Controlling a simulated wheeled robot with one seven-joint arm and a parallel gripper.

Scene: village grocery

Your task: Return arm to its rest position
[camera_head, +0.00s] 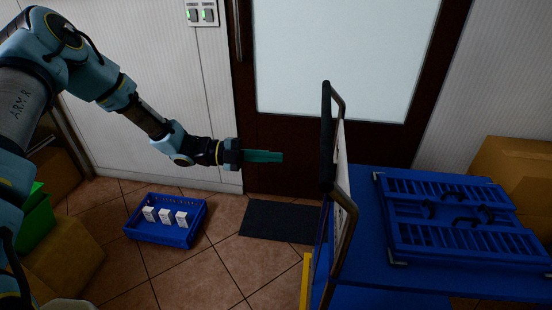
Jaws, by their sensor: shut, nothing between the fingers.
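My arm reaches in from the left edge of the head view. It stretches to the right across the middle of the picture. My gripper (281,157) is at its end, with teal fingers pointing right. The fingers are shut and hold nothing. The gripper is in the air, in front of the dark wooden door and left of the trolley handle in the picture.
A blue trolley (365,268) with an upright dark handle (326,135) stands at right, bearing a blue folded crate (455,215). A blue crate (165,240) with small white boxes is on the tiled floor. A dark mat (277,222) lies before the door (285,130). Cardboard boxes (70,255) are at left.

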